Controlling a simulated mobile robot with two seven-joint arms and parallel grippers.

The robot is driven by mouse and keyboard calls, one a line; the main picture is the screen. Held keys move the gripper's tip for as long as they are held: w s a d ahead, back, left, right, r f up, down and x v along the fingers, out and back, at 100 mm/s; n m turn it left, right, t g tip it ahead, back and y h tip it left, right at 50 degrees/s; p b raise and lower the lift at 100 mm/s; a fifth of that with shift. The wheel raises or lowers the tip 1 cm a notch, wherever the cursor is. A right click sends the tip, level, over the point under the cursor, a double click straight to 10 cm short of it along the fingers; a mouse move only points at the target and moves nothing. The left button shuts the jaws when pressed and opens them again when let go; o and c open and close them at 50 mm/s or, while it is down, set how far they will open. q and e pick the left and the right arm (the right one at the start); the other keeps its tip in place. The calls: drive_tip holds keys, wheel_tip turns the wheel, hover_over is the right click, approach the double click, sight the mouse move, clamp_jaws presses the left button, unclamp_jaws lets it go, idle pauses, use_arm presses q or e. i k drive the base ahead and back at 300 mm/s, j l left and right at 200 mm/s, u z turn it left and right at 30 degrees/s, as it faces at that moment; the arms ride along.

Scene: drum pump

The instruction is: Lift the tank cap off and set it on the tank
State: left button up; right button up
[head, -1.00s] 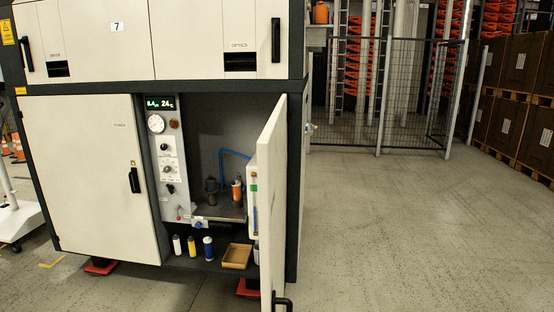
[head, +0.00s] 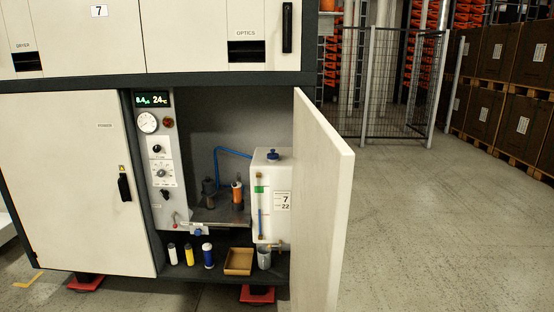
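The white tank (head: 270,222) stands at the right inside the open cabinet bay, partly behind the open door. It carries a green label, a sight tube and a tag reading 7 and 22. The blue tank cap (head: 272,154) sits on top of the tank near its middle. Neither of my grippers is in the head view.
The open cabinet door (head: 322,200) sticks out toward me at the right of the bay. A control panel (head: 158,165) is at the bay's left. Several bottles, a tray (head: 238,262) and a grey cup (head: 264,257) stand on the lower shelf. Open floor lies right.

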sight(272, 156)
drive_tip(key=i+j+z, duration=0.1)
drive_tip(key=i+j, duration=0.25)
drive_tip(key=j, duration=0.15)
drive_tip(key=z, duration=0.7)
drive_tip(key=i+j+z, duration=0.1)
drive_tip(key=z, duration=0.25)
drive_tip(key=j+z, duration=0.5)
drive_tip(key=z, duration=0.2)
drive_tip(key=j+z, duration=0.3)
drive_tip(key=j, duration=0.15)
drive_tip(key=j+z, duration=0.25)
drive_tip(key=j, duration=0.2)
drive_tip(key=k+j+z, duration=0.15)
drive_tip(key=j, duration=0.3)
drive_tip(key=k+j+z, duration=0.1)
drive_tip(key=j, duration=0.35)
drive_tip(key=k+j, duration=0.1)
drive_tip(key=j, duration=0.5)
drive_tip(key=k+j, duration=0.15)
drive_tip(key=j, duration=0.15)
drive_tip(key=z, duration=0.05)
